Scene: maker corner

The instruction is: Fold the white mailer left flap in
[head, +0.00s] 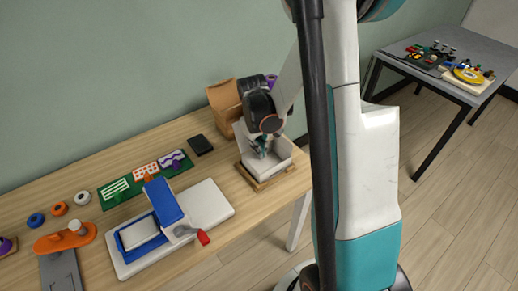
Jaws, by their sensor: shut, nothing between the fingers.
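The white mailer (251,164) is an open-topped white box at the right end of the wooden table. It sits on a wooden base (266,184). My gripper (262,152) reaches down over the mailer from above, with its fingertips inside or just over the opening. It is shut with nothing held. My wrist hides the far rim and part of the left side, so I cannot tell how the left flap lies or whether the fingers touch it.
A brown cardboard box (222,95) stands close behind the mailer. A black square (200,145) lies to the left. A white and blue press with a red handle (203,238) takes up the table's front middle. A grey table (455,44) with parts stands far right.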

